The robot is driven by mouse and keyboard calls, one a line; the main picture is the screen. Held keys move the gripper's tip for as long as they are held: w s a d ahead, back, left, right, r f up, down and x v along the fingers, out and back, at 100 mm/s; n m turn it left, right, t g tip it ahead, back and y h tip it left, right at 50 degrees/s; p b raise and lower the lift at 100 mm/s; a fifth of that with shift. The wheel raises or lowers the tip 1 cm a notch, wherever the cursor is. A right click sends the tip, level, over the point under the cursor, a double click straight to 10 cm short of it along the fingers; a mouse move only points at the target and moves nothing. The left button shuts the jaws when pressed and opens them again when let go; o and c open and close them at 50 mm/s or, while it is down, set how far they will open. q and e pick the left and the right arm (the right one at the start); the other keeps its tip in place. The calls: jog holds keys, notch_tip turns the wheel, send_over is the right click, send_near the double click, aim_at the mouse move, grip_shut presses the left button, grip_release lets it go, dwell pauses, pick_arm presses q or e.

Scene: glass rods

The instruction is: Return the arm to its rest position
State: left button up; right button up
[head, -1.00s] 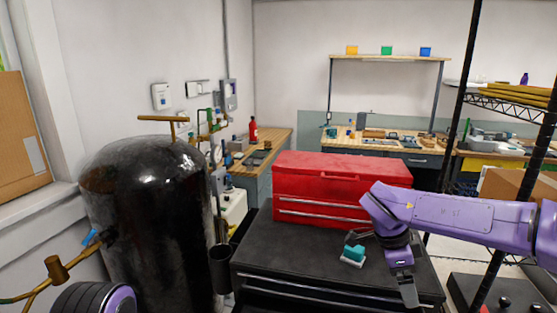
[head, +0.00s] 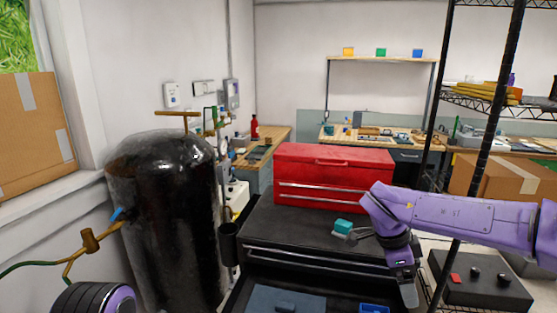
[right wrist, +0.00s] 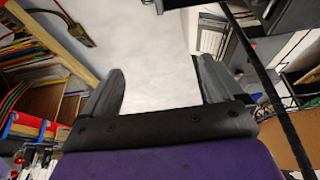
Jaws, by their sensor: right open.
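My right arm comes in from the right in the head view, purple, bent downward at the wrist. Its gripper (head: 408,292) hangs low in front of the black tool cart (head: 290,232), apart from the things on its top. In the right wrist view my right gripper (right wrist: 158,88) has its two dark fingers spread wide, with nothing between them. A purple and black part of my left arm shows at the lower left of the head view. My left gripper is out of view. No glass rods can be made out.
A red toolbox (head: 335,178) and a teal block (head: 343,226) sit on the cart. An open drawer (head: 262,300) shows below. A black tank (head: 165,220) stands left. A shelf rack post (head: 487,130) rises close to my right arm. A black box (head: 478,283) stands low at right.

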jog(key=s+d+f+n+t+h, duration=0.1)
jog(key=s+f+n+t+h, duration=0.15)
jog(key=f, duration=0.55)
jog(key=s+d+f+n+t+h, duration=0.1)
jog(key=s+d+f+n+t, duration=0.15)
jog(key=f, duration=0.55)
jog(key=s+f+n+t+h, duration=0.1)
jog(key=s+f+n+h, duration=0.2)
jog(key=f, duration=0.6)
jog(key=s+f+n+g+y+b, duration=0.1)
jog(key=s+f+n+y, duration=0.4)
jog(key=s, duration=0.7)
jog(key=s+f+n+g+y+b, duration=0.1)
jog(key=s+f+y, duration=0.2)
jog(key=s+f, duration=0.65)
pick_arm(q)
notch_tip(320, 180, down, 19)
jog(key=b, duration=1.6)
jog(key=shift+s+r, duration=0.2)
pick_arm(e)
notch_tip(320, 180, down, 14)
jog(key=s, duration=0.2)
jog(key=shift+a+h, duration=0.35)
jog(key=shift+a, duration=0.05)
jog(key=shift+s+r, duration=0.1)
